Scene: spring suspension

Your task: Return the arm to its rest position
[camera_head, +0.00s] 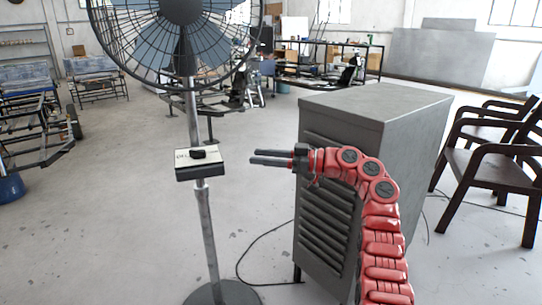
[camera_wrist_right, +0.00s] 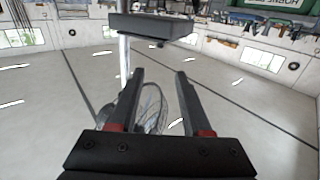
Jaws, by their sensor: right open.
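My right arm is red and comes in from the lower right of the head view. Its gripper (camera_head: 270,157) points left toward the control box (camera_head: 199,163) of a standing fan (camera_head: 190,40). There is a gap between the fingertips and the box. In the wrist view the two dark fingers (camera_wrist_right: 158,80) stand apart with nothing between them. The box (camera_wrist_right: 150,26) shows beyond them at the top, in front of the pale pole. My left gripper is not in view.
A grey louvred metal cabinet (camera_head: 385,105) stands behind and beside my right arm. Dark armchairs (camera_head: 488,165) are at the right. A cable (camera_head: 255,243) lies on the floor near the fan's round base (camera_head: 222,293). Workbenches stand farther back. The floor at left front is clear.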

